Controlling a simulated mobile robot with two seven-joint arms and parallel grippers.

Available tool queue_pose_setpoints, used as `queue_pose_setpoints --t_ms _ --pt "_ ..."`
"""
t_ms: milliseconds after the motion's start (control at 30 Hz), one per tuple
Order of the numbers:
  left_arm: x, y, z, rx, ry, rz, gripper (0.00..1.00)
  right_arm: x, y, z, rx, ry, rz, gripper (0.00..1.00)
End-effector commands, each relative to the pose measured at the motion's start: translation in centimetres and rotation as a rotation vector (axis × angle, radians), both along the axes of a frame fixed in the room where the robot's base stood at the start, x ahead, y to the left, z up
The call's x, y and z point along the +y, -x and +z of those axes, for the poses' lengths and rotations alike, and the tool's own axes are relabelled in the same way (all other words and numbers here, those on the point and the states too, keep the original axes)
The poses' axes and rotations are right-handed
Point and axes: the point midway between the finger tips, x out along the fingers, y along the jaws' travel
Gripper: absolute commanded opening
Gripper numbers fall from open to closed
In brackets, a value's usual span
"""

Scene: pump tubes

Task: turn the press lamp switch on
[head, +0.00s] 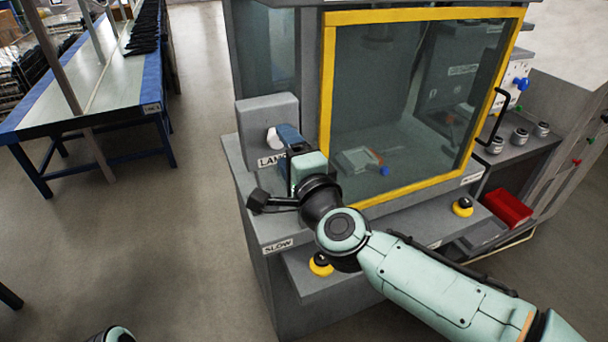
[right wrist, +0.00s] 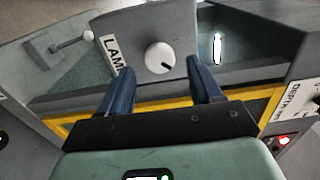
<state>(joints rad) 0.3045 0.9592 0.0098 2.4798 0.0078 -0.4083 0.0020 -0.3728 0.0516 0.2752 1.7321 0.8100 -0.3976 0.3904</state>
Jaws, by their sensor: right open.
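The lamp switch is a round white knob (right wrist: 159,58) with a short dark mark, on the face of a grey box (right wrist: 145,30). A LAMP label (right wrist: 112,55) is beside it. In the head view the knob (head: 272,139) shows at the left of my blue fingers, which partly cover it and the label (head: 270,160). My right gripper (head: 284,136) is open at the box. In the right wrist view its two blue fingers (right wrist: 160,68) stand apart, one to each side of the knob, with visible gaps. Contact cannot be told. My left gripper is out of view.
The press has a yellow-framed window (head: 400,110) with a black handle (head: 496,115), right of the box. Below are a SLOW label (head: 278,246) and yellow-based buttons (head: 462,206). A blue-edged table (head: 80,80) stands at the left; open floor lies between.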

Motion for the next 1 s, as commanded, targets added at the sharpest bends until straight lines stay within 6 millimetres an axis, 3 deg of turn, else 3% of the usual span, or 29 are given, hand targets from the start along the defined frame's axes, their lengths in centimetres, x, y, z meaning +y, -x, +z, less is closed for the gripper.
queue_pose_setpoints --t_ms 300,500,1000 --pt "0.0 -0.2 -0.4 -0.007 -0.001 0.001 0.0 -2.3 7.0 0.1 -0.002 -0.001 -0.001 0.65" --pt "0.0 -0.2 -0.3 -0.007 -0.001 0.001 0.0 -3.1 9.7 0.0 0.0 -0.001 0.0 0.65" --pt "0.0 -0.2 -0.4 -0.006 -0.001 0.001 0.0 -3.4 10.5 0.0 0.002 -0.002 0.001 0.65"
